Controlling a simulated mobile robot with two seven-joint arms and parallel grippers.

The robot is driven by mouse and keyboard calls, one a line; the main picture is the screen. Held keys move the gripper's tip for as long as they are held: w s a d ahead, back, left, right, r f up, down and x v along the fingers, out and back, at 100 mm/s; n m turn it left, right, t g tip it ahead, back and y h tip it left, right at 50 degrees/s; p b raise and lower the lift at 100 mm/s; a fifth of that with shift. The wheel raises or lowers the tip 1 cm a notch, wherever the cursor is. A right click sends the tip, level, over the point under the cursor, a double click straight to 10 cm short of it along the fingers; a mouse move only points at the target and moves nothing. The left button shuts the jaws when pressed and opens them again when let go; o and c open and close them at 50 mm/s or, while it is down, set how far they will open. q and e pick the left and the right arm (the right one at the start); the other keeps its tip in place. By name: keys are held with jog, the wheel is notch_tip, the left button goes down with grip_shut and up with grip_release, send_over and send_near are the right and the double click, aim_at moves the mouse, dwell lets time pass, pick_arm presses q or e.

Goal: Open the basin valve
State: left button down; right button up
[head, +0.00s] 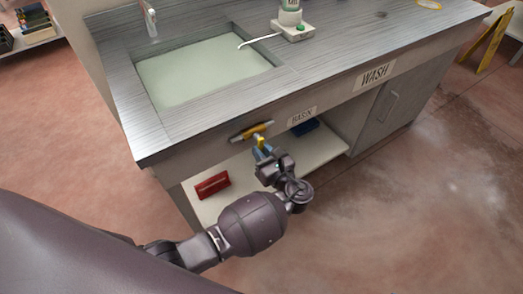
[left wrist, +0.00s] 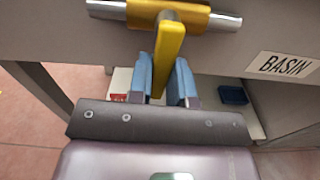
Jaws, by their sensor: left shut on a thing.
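The basin valve has a yellow body (left wrist: 192,16) on a silver pipe on the front panel of the wash counter, left of the BASIN label. Its yellow lever (left wrist: 169,58) points out and down from the body in the left wrist view. In the head view the valve (head: 257,130) sits below the basin's front edge. My left gripper (head: 262,147) is at the lever. In the left wrist view its blue fingers (left wrist: 164,82) are on both sides of the lever, shut on it. My right gripper is not in view.
The BASIN label (head: 303,116) is right of the valve. Below, a shelf (head: 325,150) holds a red item (head: 212,185) and a blue item (head: 305,127). A yellow floor sign (head: 487,45) stands at the far right.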

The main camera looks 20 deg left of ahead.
pick_arm(q)
jog(key=m+p, duration=0.1)
jog(key=p, duration=0.1)
jog(key=m+p, duration=0.2)
jog(key=s+a+m+p, duration=0.1)
jog(key=m+p, duration=0.1)
jog(key=shift+s+r, duration=0.1)
jog(key=shift+r, duration=0.2)
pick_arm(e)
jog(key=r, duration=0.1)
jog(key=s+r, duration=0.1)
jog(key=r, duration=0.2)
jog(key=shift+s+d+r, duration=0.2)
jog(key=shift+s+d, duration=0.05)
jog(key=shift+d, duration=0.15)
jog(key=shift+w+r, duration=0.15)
pick_arm(q)
jog(key=c, duration=1.5)
grip_release()
jog(key=o, duration=0.5)
jog(key=shift+c, duration=0.2)
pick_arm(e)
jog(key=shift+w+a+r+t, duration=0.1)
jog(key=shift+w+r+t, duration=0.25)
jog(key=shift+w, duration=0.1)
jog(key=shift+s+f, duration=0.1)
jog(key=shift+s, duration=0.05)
